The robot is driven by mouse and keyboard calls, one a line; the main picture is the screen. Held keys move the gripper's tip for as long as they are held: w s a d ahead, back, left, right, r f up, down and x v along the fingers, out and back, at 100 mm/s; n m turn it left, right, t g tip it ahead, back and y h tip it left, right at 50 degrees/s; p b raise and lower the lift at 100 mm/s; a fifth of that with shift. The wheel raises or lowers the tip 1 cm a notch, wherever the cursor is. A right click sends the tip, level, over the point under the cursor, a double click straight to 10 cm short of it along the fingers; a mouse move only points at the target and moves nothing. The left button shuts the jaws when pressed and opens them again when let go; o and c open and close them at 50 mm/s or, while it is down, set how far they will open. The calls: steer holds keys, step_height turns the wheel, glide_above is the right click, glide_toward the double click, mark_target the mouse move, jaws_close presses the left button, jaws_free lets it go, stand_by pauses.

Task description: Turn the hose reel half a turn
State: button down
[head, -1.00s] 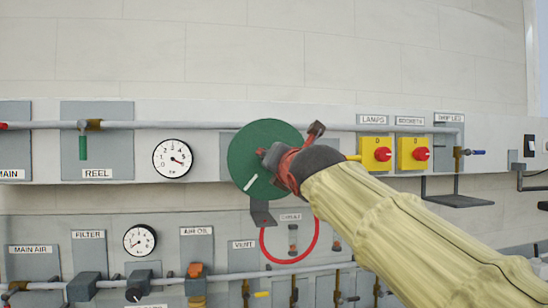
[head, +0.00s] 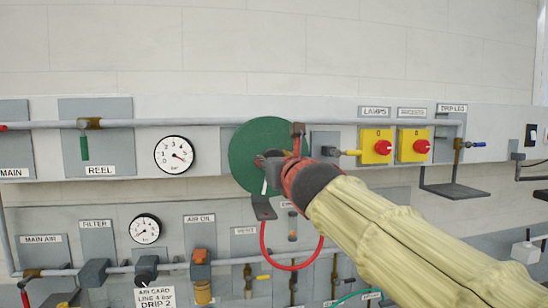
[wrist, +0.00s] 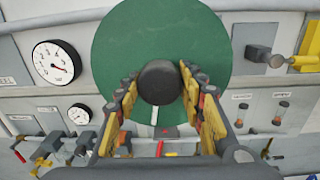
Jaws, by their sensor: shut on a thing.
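The green hose reel (head: 250,148) is a round disc on the grey wall panel. In the wrist view its face (wrist: 120,45) fills the upper middle, with a dark round hub (wrist: 160,82) at its centre. My gripper (wrist: 157,92) is shut on the hub, one finger at each side. In the head view my gripper (head: 278,165) covers the hub and the disc's lower right. A white mark (wrist: 154,121) on the disc points down. A red hose (head: 263,240) hangs in a loop below the reel from a dark bracket (head: 264,208).
Left are a gauge (head: 174,154) and the valve (head: 84,148) labelled REEL. Right are two yellow switch boxes with red knobs (head: 383,147) and a small shelf (head: 455,190). Below runs a pipe with several valves and a second gauge (head: 145,229).

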steer(key=shift+w+f, duration=0.15)
steer(key=shift+f, duration=0.4)
steer(key=c, duration=1.6)
jaws_free()
steer(key=shift+o, duration=0.9)
steer(key=shift+s+r, duration=0.15)
steer(key=shift+s, duration=0.05)
steer(key=o, duration=0.3)
steer(key=shift+r, duration=0.25)
steer(key=shift+s+d, duration=0.1)
steer(key=shift+s, duration=0.05)
steer(key=v, duration=1.1)
steer(key=shift+s, duration=0.35)
steer(key=shift+o, duration=0.2)
